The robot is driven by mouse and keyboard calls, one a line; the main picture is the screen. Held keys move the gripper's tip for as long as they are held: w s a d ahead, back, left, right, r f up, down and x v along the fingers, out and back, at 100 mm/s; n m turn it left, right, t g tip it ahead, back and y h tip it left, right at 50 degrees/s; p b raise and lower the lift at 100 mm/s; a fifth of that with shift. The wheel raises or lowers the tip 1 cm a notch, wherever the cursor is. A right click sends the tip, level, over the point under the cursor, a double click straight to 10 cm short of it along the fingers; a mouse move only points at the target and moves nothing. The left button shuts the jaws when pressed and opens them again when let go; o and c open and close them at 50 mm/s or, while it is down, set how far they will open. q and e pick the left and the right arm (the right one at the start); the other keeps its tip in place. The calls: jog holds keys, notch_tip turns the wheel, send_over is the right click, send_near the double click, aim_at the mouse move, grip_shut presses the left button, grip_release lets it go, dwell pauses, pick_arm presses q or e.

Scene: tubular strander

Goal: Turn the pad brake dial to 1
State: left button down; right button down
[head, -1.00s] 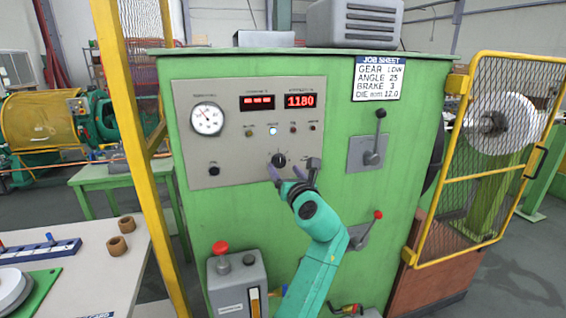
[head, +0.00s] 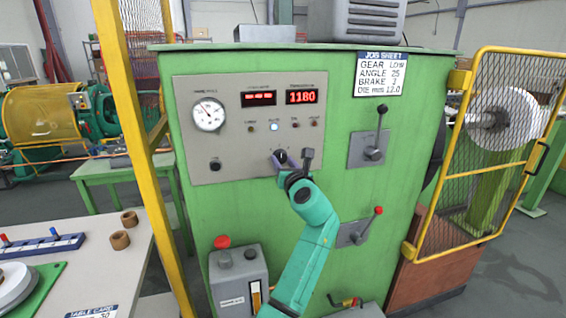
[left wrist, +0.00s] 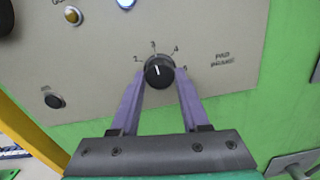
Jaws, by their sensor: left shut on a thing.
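The pad brake dial (left wrist: 159,71) is a round black knob on the grey control panel, labelled PAD BRAKE at its right in the left wrist view. Its white pointer line points up, near the 3. The numbers 2, 3, 4 and 5 show around it; I cannot make out a 1. My left gripper (left wrist: 160,82) is shut on the dial, with one purple finger on each side. In the head view the gripper (head: 283,160) reaches the panel's lower part and partly covers the dial. My right gripper is not in view.
The panel (head: 235,165) has a gauge, a display reading 1180 and several lamps. Two levers (head: 381,115) (head: 372,218) stand right of the arm. A red-knobbed box (head: 238,280) is below. A yellow post (head: 135,120) and a mesh guard (head: 480,150) flank the green cabinet.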

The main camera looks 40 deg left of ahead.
pick_arm(q)
jog(key=shift+n, duration=1)
jog(key=n, duration=0.2)
jog(key=shift+n, duration=0.3)
jog(key=n+b, duration=0.1)
jog(key=n, duration=0.3)
jog(key=shift+f+n, duration=0.1)
jog(key=shift+n, duration=0.2)
jog(key=n+b, duration=0.2)
jog(key=n, duration=0.2)
jog(key=n+b, duration=0.2)
jog(key=n, duration=0.2)
jog(key=shift+w+n+b, duration=0.1)
jog(key=shift+n+b, duration=0.65)
jog(key=shift+n, duration=0.35)
